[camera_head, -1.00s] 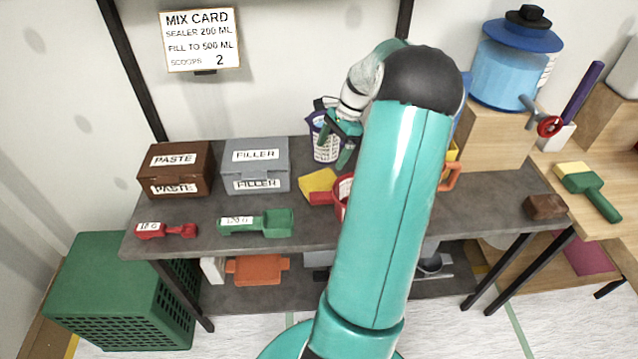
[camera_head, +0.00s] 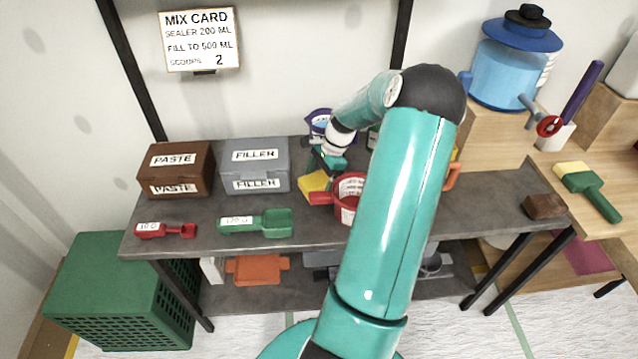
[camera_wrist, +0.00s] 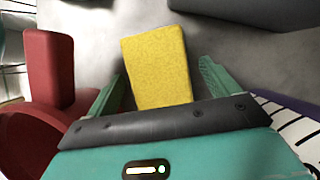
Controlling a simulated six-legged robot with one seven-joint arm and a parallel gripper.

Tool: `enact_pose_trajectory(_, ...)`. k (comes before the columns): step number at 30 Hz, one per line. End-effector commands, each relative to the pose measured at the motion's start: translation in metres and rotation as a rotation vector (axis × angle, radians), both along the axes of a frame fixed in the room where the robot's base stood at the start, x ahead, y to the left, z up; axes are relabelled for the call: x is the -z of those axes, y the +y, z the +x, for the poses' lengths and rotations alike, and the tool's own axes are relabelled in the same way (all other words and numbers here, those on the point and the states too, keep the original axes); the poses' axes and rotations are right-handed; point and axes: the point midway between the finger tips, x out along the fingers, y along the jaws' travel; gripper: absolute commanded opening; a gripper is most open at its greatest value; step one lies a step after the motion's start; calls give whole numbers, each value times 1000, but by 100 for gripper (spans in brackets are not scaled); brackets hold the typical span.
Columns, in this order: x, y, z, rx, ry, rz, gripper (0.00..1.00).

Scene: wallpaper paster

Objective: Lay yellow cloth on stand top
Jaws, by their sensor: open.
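The yellow cloth (camera_head: 315,183) lies on the grey table, right of the grey FILLER box and just behind the red pot's handle. It also shows in the wrist view (camera_wrist: 157,68) as a flat yellow rectangle between my open fingers. My gripper (camera_head: 328,162) is open and points down right above the cloth. In the wrist view its two green fingertips (camera_wrist: 160,80) stand on either side of the cloth's near part; I cannot tell whether they touch it. The wooden stand (camera_head: 491,140) is at the right and bears a blue-lidded tank (camera_head: 503,75).
The red pot (camera_head: 348,205) stands close by the cloth; its handle (camera_wrist: 50,68) is left of my gripper in the wrist view. The FILLER box (camera_head: 255,168) and PASTE box (camera_head: 176,170) are to the left. A white-and-purple container (camera_head: 318,122) stands behind my gripper. Scoops lie in front.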

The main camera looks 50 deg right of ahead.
Motion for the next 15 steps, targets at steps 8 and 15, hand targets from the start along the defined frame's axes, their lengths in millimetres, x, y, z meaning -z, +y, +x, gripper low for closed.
enact_pose_trajectory(8, 1, 0, 0, 0, 1, 0, 87)
enact_pose_trajectory(15, 4, 0, 0, -1, 0, 0, 87)
